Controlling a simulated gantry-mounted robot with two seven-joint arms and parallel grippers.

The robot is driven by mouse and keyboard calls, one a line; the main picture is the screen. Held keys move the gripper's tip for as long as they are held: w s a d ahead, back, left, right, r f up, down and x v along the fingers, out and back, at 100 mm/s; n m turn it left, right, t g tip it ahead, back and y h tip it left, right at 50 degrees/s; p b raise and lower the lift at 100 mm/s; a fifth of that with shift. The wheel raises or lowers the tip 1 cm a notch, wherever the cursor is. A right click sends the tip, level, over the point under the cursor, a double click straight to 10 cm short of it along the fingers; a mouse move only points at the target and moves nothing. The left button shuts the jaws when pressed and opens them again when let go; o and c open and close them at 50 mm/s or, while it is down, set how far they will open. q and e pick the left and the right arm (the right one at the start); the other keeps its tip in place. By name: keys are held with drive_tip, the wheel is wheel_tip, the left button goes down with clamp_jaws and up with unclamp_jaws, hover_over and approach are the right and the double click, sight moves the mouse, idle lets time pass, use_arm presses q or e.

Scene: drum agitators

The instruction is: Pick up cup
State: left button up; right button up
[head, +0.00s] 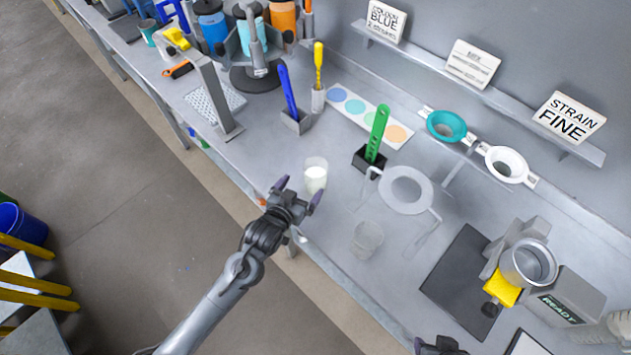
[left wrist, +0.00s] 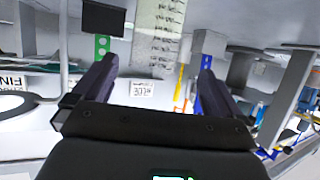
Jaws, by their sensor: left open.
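A clear cup with white contents (head: 315,178) stands upright near the front edge of the bench in the head view. A second clear cup (head: 366,241), apparently empty, stands to its lower right. My left gripper (head: 298,191) is open and empty, close in front of the white-filled cup, with its fingers pointing toward it. In the left wrist view a clear cup with printed graduation marks (left wrist: 158,32) appears between and beyond the open fingers of the left gripper (left wrist: 158,68). My right gripper (head: 440,347) shows only partly at the bottom edge; its jaws are unclear.
A green-handled tool in a black holder (head: 371,158) and a ring stand (head: 405,190) are behind and right of the cup. A blue-handled tool (head: 289,92) stands farther back. A dark mat (head: 462,282) and a machine (head: 560,300) are at right.

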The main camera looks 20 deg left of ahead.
sight(308, 179)
use_arm(q)
drive_tip(key=x, duration=0.4)
drive_tip(key=shift+r, duration=0.15)
drive_tip(key=shift+d+x, duration=0.15)
drive_tip(key=shift+x, duration=1.25)
drive_tip(key=shift+d+x, duration=0.1)
drive_tip(key=shift+x, duration=1.3)
drive_tip(key=shift+s, duration=0.1)
drive_tip(key=shift+c, duration=0.5)
drive_tip(key=c, duration=0.9)
drive_tip(key=shift+c, duration=0.5)
drive_tip(key=shift+r, duration=0.15)
